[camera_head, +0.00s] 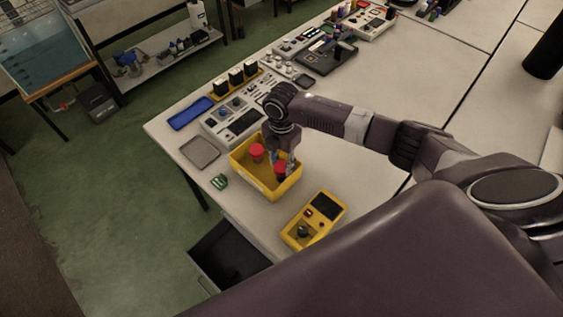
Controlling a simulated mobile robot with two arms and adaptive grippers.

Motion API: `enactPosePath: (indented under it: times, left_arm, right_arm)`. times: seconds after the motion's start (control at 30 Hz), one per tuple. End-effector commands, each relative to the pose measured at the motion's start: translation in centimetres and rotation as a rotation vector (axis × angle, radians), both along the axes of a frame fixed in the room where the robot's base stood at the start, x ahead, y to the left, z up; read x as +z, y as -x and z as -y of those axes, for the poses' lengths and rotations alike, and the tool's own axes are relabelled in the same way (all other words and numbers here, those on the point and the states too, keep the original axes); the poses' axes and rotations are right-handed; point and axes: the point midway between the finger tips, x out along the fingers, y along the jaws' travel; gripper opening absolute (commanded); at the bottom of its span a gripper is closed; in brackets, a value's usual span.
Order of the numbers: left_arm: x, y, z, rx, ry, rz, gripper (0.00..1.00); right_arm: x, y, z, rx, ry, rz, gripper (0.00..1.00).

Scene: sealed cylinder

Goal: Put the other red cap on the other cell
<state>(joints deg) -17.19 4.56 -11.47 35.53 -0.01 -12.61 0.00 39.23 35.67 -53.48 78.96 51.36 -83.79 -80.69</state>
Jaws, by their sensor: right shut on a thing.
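A yellow bin (285,188) stands on the light table near its left edge. One red cap (257,151) shows in the left part of the bin; what is under it is too small to tell. A second red cap (280,168) is in the right part of the bin, at the fingertips of my right gripper (280,162). My right gripper points down into the bin and is shut on this cap. The fingers partly cover the cap, and I cannot tell whether it sits on a cell. My left gripper is not in view.
A yellow meter (312,220) lies to the right of the bin. A grey tray (200,152), a blue tray (190,113) and a small green item (219,181) lie to its left. Grey panels with knobs (232,118) stand behind.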

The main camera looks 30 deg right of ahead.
Motion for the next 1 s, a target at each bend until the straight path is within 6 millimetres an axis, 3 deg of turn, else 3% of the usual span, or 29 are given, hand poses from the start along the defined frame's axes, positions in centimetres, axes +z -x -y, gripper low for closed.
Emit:
enactPosePath:
  times: [0.93, 0.97, 1.0]
  left_arm:
    - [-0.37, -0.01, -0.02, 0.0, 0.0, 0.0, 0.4]
    - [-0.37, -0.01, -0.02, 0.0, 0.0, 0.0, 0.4]
    - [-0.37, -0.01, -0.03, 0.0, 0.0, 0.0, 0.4]
  right_arm:
    - [-1.08, 0.01, 0.02, 0.0, 0.0, -0.001, 0.21]
    - [-1.07, 0.02, 0.02, 0.0, 0.0, -0.001, 0.37]
    - [-1.07, 0.02, 0.02, 0.0, 0.0, -0.001, 0.42]
